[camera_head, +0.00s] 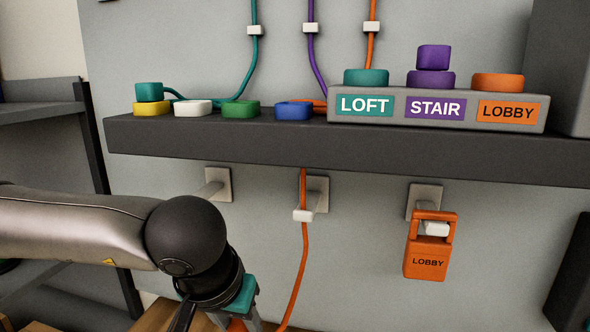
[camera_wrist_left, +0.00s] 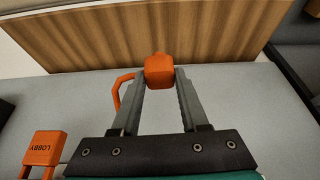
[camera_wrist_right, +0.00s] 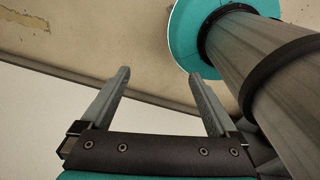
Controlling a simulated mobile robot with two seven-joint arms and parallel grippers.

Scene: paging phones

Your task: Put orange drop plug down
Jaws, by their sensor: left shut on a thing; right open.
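The orange drop plug (camera_wrist_left: 159,72) is held between the fingertips of my left gripper (camera_wrist_left: 160,80). Its orange cord (camera_wrist_left: 122,86) loops out on the left in the left wrist view. In the head view my left gripper (camera_head: 236,318) is low at the bottom edge, and only a bit of orange shows there. The orange cable (camera_head: 303,250) hangs from the shelf past a white clip toward the bottom edge. A wooden surface (camera_wrist_left: 90,45) lies beyond the plug in the left wrist view; I cannot tell whether they touch. My right gripper (camera_wrist_right: 158,76) is open and empty.
A dark shelf (camera_head: 250,140) carries coloured caps and a grey block labelled LOFT, STAIR and LOBBY (camera_head: 440,122). An orange LOBBY handset (camera_head: 427,260) hangs from a wall hook. Another wall hook (camera_head: 215,186) is empty. A dark rack (camera_head: 90,130) stands at left.

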